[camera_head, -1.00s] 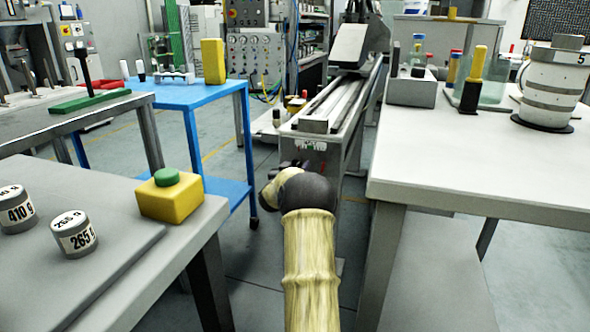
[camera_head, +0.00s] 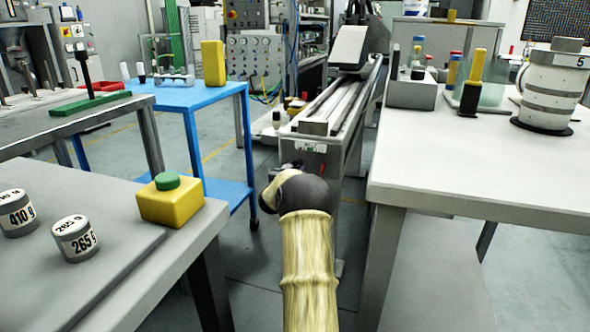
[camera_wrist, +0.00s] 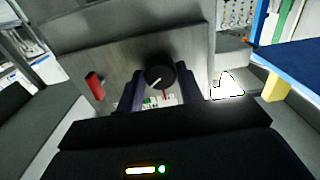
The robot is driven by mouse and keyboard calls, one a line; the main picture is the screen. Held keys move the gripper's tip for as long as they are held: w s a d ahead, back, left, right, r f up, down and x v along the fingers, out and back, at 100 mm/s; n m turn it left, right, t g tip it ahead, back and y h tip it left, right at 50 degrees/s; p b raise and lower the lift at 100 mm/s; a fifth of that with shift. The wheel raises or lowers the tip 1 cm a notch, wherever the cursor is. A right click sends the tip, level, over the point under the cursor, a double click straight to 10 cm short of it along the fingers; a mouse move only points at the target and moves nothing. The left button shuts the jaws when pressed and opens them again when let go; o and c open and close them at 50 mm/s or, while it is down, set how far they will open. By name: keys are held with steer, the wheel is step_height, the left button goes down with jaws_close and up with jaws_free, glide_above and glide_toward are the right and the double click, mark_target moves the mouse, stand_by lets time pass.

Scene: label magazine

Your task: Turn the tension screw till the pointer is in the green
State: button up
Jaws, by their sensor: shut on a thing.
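The tension screw's round black knob (camera_wrist: 160,76), with a white line on its face, sits on a grey metal plate (camera_wrist: 110,52) in the wrist view. My gripper (camera_wrist: 161,84) has one dark finger on each side of the knob and is shut on it. Below the knob, between the fingers, part of a pale scale with some green (camera_wrist: 152,101) and a thin red pointer (camera_wrist: 166,95) shows. The lower scale is hidden by my gripper, and I cannot tell whether the pointer is in the green. In the head view my arm mostly hides the gripper at the machine's end plate (camera_head: 318,158).
A red part (camera_wrist: 95,86) sticks out left of the knob. In the head view, a grey bench with a yellow button box (camera_head: 170,205) stands left, a blue table (camera_head: 185,96) behind it, and a white-topped table (camera_head: 480,170) right. Floor shows between them.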

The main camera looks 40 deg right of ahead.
steer(key=m, duration=0.8)
steer(key=m+b, duration=0.1)
steer(key=shift+w+a+f+m, duration=0.1)
steer(key=shift+w+m, duration=0.05)
steer(key=shift+m, duration=0.15)
steer(key=m+b, duration=0.1)
steer(key=m, duration=0.2)
steer(key=shift+m, duration=0.4)
steer(key=m+b, duration=0.3)
steer(key=m, duration=0.2)
steer(key=shift+b, duration=0.35)
steer(key=m+b, duration=0.3)
steer(key=m, duration=0.1)
steer(key=shift+m, duration=0.6)
